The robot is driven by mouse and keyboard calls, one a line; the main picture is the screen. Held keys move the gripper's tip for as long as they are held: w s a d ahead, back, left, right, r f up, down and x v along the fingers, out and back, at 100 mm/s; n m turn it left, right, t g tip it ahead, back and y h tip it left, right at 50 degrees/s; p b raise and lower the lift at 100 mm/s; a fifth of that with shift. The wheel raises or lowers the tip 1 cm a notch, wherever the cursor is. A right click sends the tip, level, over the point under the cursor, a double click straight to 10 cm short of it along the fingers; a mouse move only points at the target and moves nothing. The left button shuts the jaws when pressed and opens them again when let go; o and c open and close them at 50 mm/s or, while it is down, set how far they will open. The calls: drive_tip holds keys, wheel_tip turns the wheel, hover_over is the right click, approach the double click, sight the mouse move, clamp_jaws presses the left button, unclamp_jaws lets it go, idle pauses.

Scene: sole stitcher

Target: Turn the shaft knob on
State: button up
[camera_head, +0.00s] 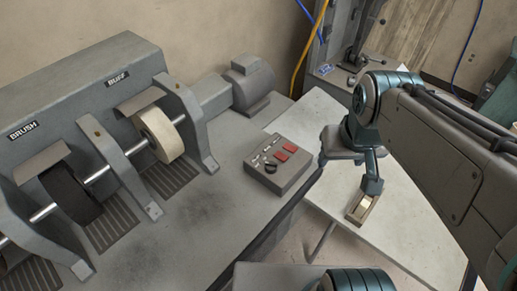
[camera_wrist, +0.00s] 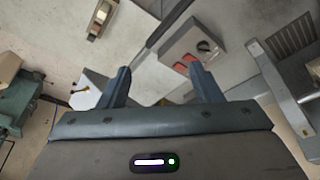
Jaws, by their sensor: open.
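A grey control box (camera_head: 283,172) sits on the grinder bench, with two red switches (camera_head: 286,152) and a round black knob (camera_head: 270,168) on its top. The knob (camera_wrist: 203,46) and the red switches (camera_wrist: 188,66) also show in the wrist view, beyond and between or just right of my fingers. I cannot read the knob's setting. My gripper (camera_head: 348,172) is open and empty, to the right of the box and apart from it. In the wrist view its two fingers (camera_wrist: 162,84) stand well spread with nothing between them.
The machine's brush wheel (camera_head: 70,190) and buff wheel (camera_head: 158,135) stand left of the box on a shaft. A white table (camera_head: 400,235) lies at the right, with a small wooden-topped piece (camera_head: 361,208) on it. Bare bench top (camera_head: 215,205) lies left of the box.

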drive_tip(key=w+a+f+n+g+b, duration=0.25)
drive_tip(key=w+a+f+n, duration=0.25)
drive_tip(key=w, duration=0.4)
drive_tip(key=n+b, duration=0.4)
approach(271, 163)
drive_tip(key=shift+g, duration=0.45)
drive_tip(key=f, duration=0.3)
drive_tip(key=f+p, duration=0.1)
drive_tip(key=f, duration=0.5)
drive_tip(key=shift+w+f, duration=0.35)
drive_tip(key=shift+f, duration=0.05)
drive_tip(key=c, duration=1)
